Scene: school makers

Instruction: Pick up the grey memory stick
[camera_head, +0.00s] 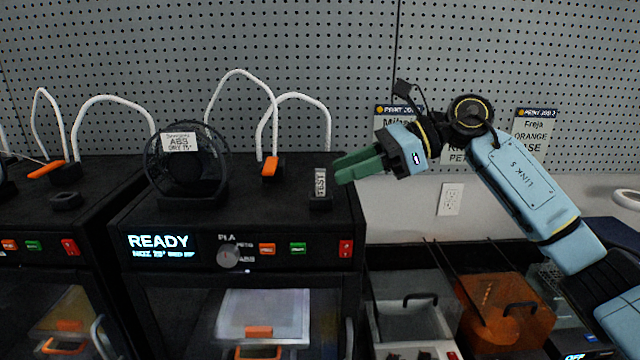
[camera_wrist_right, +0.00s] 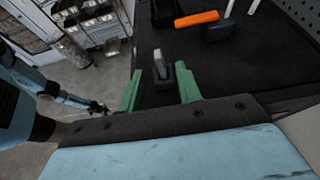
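The grey memory stick (camera_head: 320,182) stands upright in a small black holder (camera_head: 320,204) on top of the right-hand black printer, near its right edge. It carries a pale label. My right gripper (camera_head: 358,167) is just right of the stick in the head view, with its green fingers pointing left towards it. In the right wrist view the fingers are apart and empty (camera_wrist_right: 158,88), and the stick (camera_wrist_right: 160,64) shows beyond the fingertips, between their lines. The fingers do not visibly touch it. A blue arm of mine shows at the left of the wrist view; its end is too small to read.
The printer top (camera_head: 255,215) also bears a black spool (camera_head: 187,165) left of the stick and an orange-tipped part (camera_head: 270,166) with white tubes behind it. A pegboard wall (camera_head: 340,60) stands behind. Clear and orange bins (camera_head: 505,310) stand lower right.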

